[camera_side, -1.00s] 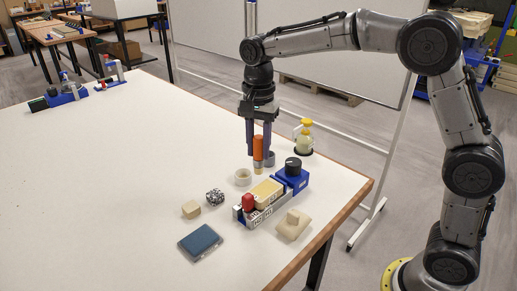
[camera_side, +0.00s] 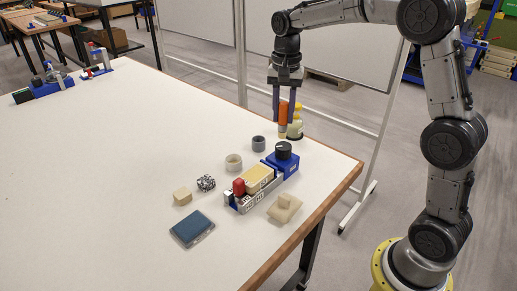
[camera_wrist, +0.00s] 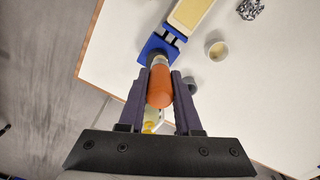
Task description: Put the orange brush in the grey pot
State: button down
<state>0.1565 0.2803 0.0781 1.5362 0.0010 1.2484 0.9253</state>
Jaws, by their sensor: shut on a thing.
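My gripper (camera_side: 284,95) is shut on the orange brush (camera_side: 283,113) and holds it upright, with its pale end down, above the far right part of the table. In the wrist view the orange brush (camera_wrist: 160,88) sits between my two dark fingers. The small grey pot (camera_side: 258,143) stands on the table, lower and to the left of the brush in the side view. In the wrist view the grey pot (camera_wrist: 190,86) is partly hidden by my right finger. The brush is apart from the pot.
A cream pot (camera_side: 233,162) stands left of a blue box with a black knob (camera_side: 281,162). A yellow-topped bottle (camera_side: 296,128) is close behind the brush.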

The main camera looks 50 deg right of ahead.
jog(key=shift+m, duration=0.3)
jog(key=shift+w+d+f, duration=0.9)
jog(key=shift+w+f, duration=1.25)
jog(key=shift+w, duration=0.05)
jog(key=shift+w+d+f, duration=0.9)
jog(key=shift+w+f, duration=1.3)
jog(key=shift+w, duration=0.05)
jog(key=shift+w+d+f, duration=0.9)
jog(key=shift+w+f, duration=1.25)
jog(key=shift+w, duration=0.05)
jog(key=c, duration=0.6)
grip_release()
jog(key=shift+f, duration=0.15)
